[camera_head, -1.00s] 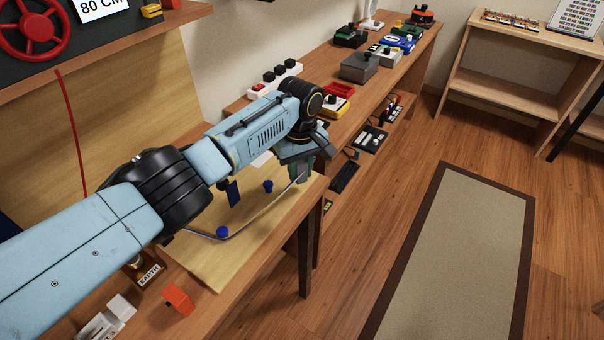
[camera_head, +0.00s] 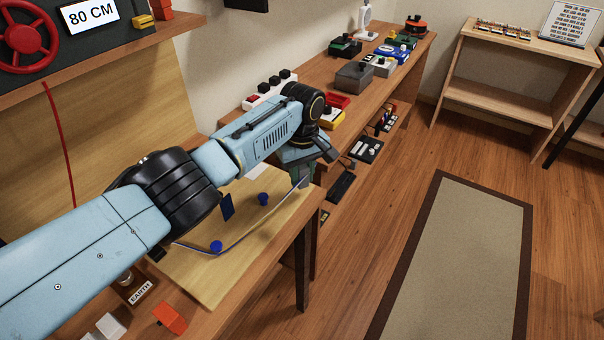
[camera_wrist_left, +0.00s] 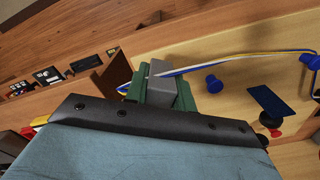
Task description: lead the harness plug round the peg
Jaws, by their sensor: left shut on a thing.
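My left gripper (camera_head: 300,180) is over the far right end of the pale board (camera_head: 205,282). In the left wrist view its green fingers (camera_wrist_left: 160,88) are shut on the grey harness plug (camera_wrist_left: 163,84). The blue, white and yellow cable (camera_wrist_left: 240,56) runs from the plug past the outer side of one blue peg (camera_wrist_left: 309,62). In the head view the cable bends round the front of the nearer blue peg (camera_head: 216,246). A second blue peg (camera_head: 263,199) stands nearer the gripper, inside the cable's line. The plug is mostly hidden in the head view. My right gripper is not in view.
A dark blue plate (camera_head: 227,206) stands on the board. An orange block (camera_head: 170,318) and an EARTH label (camera_head: 141,292) are at the near left. Switch boxes, including a grey one (camera_head: 353,76), line the bench beyond.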

